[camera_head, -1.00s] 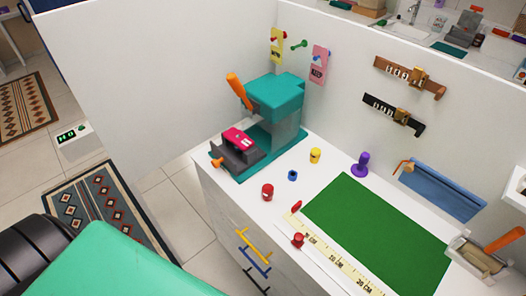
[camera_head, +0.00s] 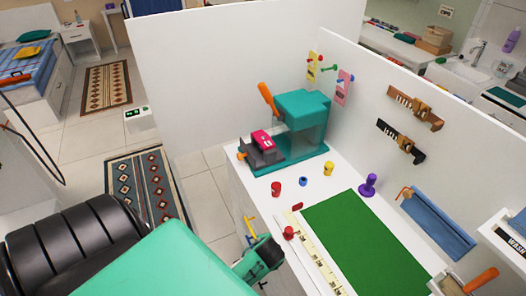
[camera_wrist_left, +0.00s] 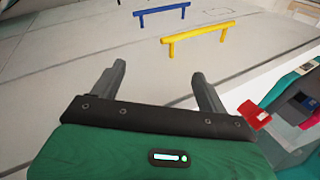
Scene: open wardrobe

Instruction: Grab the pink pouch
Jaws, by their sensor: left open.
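I cannot make out a clear pink pouch in either view. A small magenta piece (camera_head: 262,139) sits on the grey front part of the teal press on the desk, and a pink tag (camera_head: 345,86) hangs on the wall behind. My left gripper (camera_head: 268,252) is beside the desk's drawer front, near the yellow handle (camera_head: 250,230). In the wrist view its two fingers (camera_wrist_left: 158,72) are apart with nothing between them. The yellow handle also shows there (camera_wrist_left: 198,38), beyond the fingertips. My right gripper is not in view.
The desk carries the teal press (camera_head: 300,115), a green mat (camera_head: 350,235), a ruler (camera_head: 312,255), and small red, blue, yellow and purple pieces. A blue handle (camera_wrist_left: 162,13) is also on the drawer front. Patterned rugs (camera_head: 145,185) lie on open floor at left.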

